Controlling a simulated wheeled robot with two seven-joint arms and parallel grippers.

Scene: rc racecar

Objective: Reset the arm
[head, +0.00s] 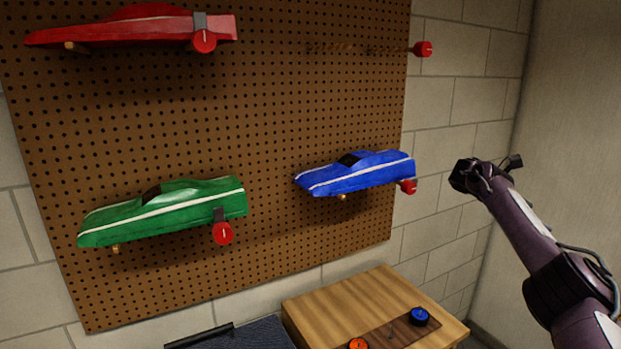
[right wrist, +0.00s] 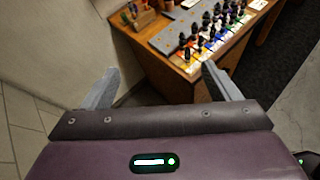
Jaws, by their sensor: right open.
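My right arm comes in from the right in the head view, with its dark gripper (head: 472,178) raised in the air to the right of the pegboard. In the right wrist view the two grey fingers of this gripper (right wrist: 158,88) stand wide apart with nothing between them. A blue car body (head: 358,173) hangs on the pegboard, left of and apart from the gripper. My left gripper is not in view.
The pegboard (head: 270,100) also holds a green car body (head: 165,210) and a red car body (head: 130,28). A wooden table (head: 340,300) stands below. A wooden cabinet (right wrist: 178,75) with several small bottles shows in the right wrist view.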

